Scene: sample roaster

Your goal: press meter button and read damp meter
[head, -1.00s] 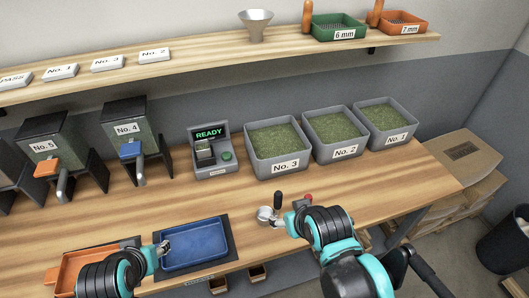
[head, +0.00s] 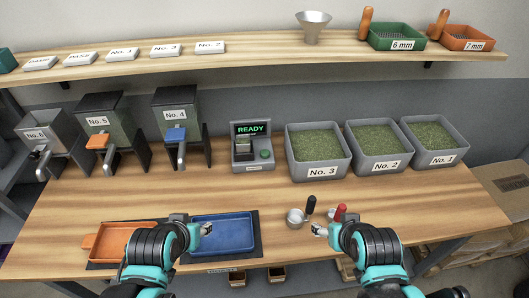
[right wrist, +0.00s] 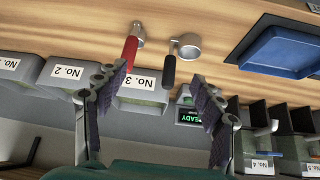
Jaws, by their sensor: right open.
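The damp meter (head: 253,148) stands on the bench between the No. 4 hopper and the No. 3 bin. Its screen reads READY in green, and a green button (head: 265,154) sits at its lower right. The meter's screen also shows upside down in the right wrist view (right wrist: 188,116). My right gripper (head: 320,230) is near the front of the bench, well short of the meter; in the right wrist view its fingers (right wrist: 160,95) are apart and empty. My left gripper (head: 206,229) is over the blue tray's left side; its fingers are too small to judge.
A black-handled scoop (head: 297,215) and a red-handled tool (head: 340,213) lie close to my right gripper. Blue tray (head: 245,251) and orange tray (head: 92,241) lie at the front. Bins No. 3 (head: 318,174), No. 2 (head: 378,165) and No. 1 stand right of the meter. Bench before the meter is clear.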

